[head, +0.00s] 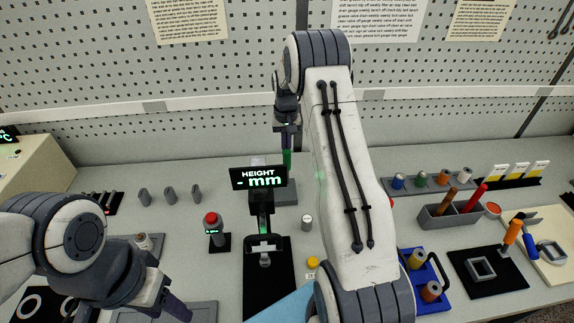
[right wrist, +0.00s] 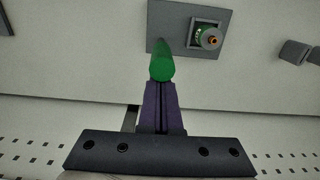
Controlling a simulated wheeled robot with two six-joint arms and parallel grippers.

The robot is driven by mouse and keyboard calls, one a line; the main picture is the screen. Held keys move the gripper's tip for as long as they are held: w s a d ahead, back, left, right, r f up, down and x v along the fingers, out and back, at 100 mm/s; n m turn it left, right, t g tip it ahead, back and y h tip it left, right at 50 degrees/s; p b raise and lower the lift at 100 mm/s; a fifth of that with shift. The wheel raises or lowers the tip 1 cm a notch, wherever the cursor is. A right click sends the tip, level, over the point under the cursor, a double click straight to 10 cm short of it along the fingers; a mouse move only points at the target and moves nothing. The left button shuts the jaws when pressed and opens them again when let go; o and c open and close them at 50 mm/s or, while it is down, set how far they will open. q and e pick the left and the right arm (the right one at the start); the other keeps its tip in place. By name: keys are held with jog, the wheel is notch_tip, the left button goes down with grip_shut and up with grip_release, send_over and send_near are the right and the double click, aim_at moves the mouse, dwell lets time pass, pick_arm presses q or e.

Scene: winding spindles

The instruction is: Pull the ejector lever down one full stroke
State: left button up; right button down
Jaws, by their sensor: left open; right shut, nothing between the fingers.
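The ejector lever shows as a green bar (head: 287,158) rising from a grey base (head: 285,199) at the back of the bench, behind the height display. In the right wrist view its rounded green end (right wrist: 162,67) lies right at my right gripper's fingertips (right wrist: 161,84), with the grey base plate (right wrist: 160,20) beyond. My right gripper (head: 284,146) is shut and empty, pointing down at the lever's top. I cannot tell whether it touches. My left gripper (head: 172,303) is open at the lower left, far from the lever, partly cut off.
The height display (head: 259,178) stands on a black gauge just in front of the lever. A red button (head: 211,218) is left of it. Grey pegs (head: 169,194) stand further left. A blue tray (head: 424,303) with spools and a grey tool box (head: 452,215) are on the right.

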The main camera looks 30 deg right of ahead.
jog(key=shift+s+a+r, duration=0.1)
jog(key=shift+s+a, duration=0.3)
jog(key=shift+s, duration=0.55)
jog(key=shift+s+a+b, duration=0.3)
jog(key=shift+s+a, duration=0.1)
jog(key=shift+s, duration=0.3)
jog(key=shift+s+a+f+b, duration=0.15)
jog(key=shift+s+a, duration=0.05)
jog(key=shift+s, duration=0.2)
jog(key=shift+s+a+f+b, duration=0.15)
jog(key=shift+s+a, duration=0.05)
jog(key=shift+s, duration=0.2)
